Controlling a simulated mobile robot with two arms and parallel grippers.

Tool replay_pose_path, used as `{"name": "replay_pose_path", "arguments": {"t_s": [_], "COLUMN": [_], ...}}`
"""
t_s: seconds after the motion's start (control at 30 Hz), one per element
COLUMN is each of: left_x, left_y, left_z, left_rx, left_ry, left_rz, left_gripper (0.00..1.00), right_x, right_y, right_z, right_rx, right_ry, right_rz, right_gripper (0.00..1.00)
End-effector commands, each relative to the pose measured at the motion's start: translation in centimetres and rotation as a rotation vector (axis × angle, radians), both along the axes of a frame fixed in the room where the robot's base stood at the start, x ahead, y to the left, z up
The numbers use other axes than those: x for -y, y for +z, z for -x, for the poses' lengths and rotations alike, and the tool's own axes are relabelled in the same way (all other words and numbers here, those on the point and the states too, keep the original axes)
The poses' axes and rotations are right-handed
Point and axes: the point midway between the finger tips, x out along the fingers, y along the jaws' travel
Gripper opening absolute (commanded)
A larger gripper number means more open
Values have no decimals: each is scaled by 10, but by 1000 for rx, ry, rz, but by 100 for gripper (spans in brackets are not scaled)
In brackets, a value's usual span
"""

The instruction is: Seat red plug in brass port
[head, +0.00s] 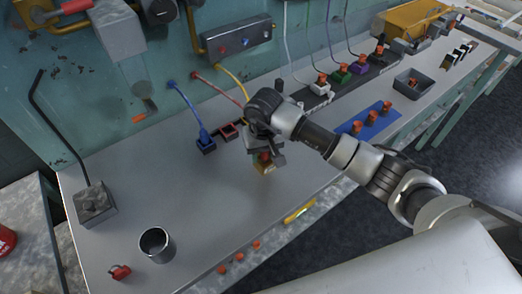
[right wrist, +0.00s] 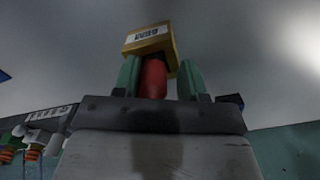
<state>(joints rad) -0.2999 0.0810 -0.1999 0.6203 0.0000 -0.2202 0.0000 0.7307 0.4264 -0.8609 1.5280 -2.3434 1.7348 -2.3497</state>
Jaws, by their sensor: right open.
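The red plug (right wrist: 153,76) is a red cylinder between the green fingers of my right gripper (right wrist: 160,80) in the right wrist view. The fingers stand apart, with gaps beside the plug. The brass port (right wrist: 149,38) is a yellow block with a white label, directly beyond the plug's end. How deep the plug sits in it is hidden. In the head view my right gripper (head: 266,150) is over the brass port (head: 264,168), with a bit of red showing between them. My left gripper is not in view.
A blue connector (head: 205,140) and a red-rimmed socket (head: 228,131) stand just left of the gripper. A metal cup (head: 157,245), a small red piece (head: 120,271) and a yellow tool (head: 300,212) lie toward the front. A blue mat (head: 368,121) with orange pieces is right. The left-middle bench is clear.

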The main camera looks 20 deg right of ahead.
Motion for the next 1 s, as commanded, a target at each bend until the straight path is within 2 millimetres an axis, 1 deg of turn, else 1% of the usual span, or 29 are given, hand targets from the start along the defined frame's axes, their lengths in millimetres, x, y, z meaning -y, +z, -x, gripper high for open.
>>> {"name": "replay_pose_path", "arguments": {"t_s": [0.03, 0.07, 0.1, 0.13, 0.3, 0.4, 0.53, 0.7, 1.0], "left_x": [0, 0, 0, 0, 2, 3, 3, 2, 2], "left_y": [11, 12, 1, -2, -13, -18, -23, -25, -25], "left_z": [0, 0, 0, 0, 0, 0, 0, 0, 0], "left_rx": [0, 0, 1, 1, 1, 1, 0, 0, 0], "left_ry": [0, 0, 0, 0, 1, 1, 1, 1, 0], "left_rz": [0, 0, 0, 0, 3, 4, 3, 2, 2], "left_gripper": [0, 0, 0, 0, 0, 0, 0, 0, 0], "right_x": [6, 6, 6, 7, 4, 3, 2, 2, 1], "right_y": [2, 5, 10, 16, 60, 83, 105, 120, 124], "right_z": [5, 4, 2, 1, 0, 1, 1, 2, 2], "right_rx": [-22, -21, -13, -11, -4, -5, -6, -8, -8], "right_ry": [-7, -7, -6, -5, -4, -4, -5, -4, -4], "right_rz": [17, 17, 17, 18, 11, 10, 8, 8, 6], "right_gripper": [52, 52, 52, 52, 52, 52, 52, 52, 52]}}
